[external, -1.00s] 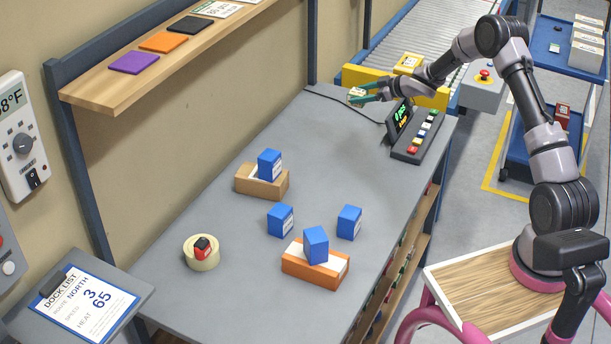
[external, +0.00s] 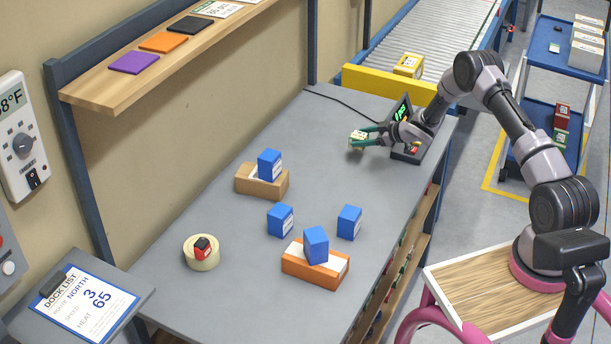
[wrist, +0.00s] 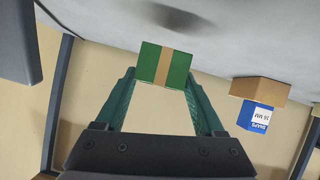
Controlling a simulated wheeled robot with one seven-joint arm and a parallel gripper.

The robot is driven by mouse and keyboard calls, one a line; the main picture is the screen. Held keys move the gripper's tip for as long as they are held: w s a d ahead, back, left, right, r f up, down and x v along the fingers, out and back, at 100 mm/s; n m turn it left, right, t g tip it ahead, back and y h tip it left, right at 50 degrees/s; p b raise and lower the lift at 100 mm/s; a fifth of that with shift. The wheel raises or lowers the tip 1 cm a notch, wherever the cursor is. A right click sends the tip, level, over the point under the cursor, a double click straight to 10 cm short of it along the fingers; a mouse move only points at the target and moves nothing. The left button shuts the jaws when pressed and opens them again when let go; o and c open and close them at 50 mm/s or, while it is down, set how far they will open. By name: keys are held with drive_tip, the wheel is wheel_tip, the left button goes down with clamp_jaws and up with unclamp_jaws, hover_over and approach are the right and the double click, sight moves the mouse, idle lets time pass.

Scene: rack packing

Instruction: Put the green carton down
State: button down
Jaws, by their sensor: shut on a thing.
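My gripper (external: 364,137) is shut on the green carton (wrist: 150,60), which has a tan strip down its middle in the wrist view. The carton sits between the two green fingers (wrist: 166,92). In the external view the carton (external: 357,137) is small, with a pale label side showing. It is over the far part of the grey table (external: 340,170). In the wrist view a dark shadow lies on the tabletop apart from the carton, so the carton appears to be held above the table.
The table between gripper and trays is clear. A yellow barrier (external: 375,82) is behind.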

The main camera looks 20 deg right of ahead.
drive_tip(key=shift+f, duration=2)
drive_tip(key=shift+f, duration=0.1)
unclamp_jaws()
